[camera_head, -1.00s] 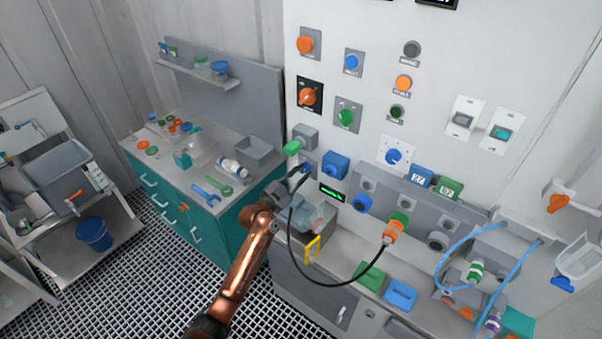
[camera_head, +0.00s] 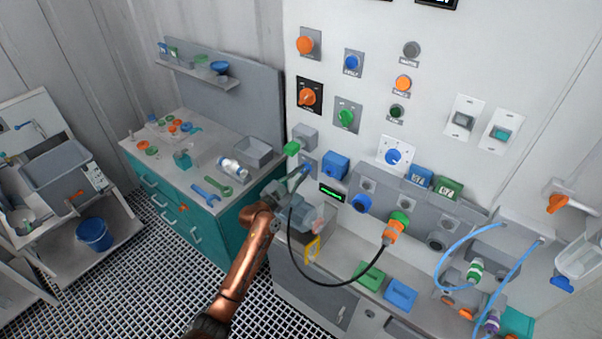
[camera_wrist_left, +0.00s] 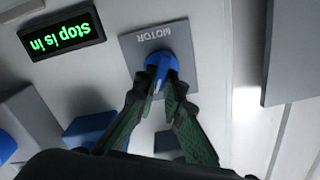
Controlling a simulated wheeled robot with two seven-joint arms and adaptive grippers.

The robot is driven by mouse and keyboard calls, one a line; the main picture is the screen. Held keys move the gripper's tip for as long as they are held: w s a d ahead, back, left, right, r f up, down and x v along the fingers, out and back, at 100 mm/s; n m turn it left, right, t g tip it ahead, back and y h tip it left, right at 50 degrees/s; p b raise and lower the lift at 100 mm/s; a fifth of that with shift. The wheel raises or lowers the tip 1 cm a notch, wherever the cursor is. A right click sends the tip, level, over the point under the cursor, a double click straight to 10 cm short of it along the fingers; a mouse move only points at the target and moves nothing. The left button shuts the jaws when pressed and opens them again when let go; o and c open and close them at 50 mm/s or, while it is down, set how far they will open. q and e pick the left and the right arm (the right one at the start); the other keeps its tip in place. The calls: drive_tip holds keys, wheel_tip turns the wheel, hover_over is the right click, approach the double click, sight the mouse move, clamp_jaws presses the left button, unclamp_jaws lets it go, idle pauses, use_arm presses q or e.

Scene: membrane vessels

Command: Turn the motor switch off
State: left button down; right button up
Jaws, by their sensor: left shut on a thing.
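The motor switch is a blue knob (camera_wrist_left: 160,66) on a grey plate (camera_wrist_left: 172,43) lettered MOTOR, which appears upside down in the left wrist view. My left gripper (camera_wrist_left: 162,84) has one finger on each side of the knob and is shut on it. In the head view my left gripper (camera_head: 301,175) is at the wall panel, and its fingers hide most of the switch. The plate (camera_head: 308,159) shows just above them. My right gripper is in neither view.
A black display (camera_wrist_left: 61,34) with green text "Stop is in" is beside the switch; it also shows in the head view (camera_head: 332,193). A blue box (camera_head: 335,166) is close by. A black cable (camera_head: 335,284) loops to an orange plug (camera_head: 393,233).

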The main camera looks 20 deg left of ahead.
use_arm(q)
drive_tip(key=n+p, duration=0.1)
drive_tip(key=n, duration=0.1)
drive_tip(key=shift+r+n, duration=0.1)
drive_tip(key=shift+n, duration=0.2)
drive_tip(key=n, duration=0.3)
drive_tip(key=n+p, duration=0.1)
drive_tip(key=n, duration=0.2)
drive_tip(key=n+p, duration=0.1)
drive_tip(key=n, duration=0.2)
drive_tip(key=shift+w+a, duration=0.1)
drive_tip(key=shift+a, duration=0.25)
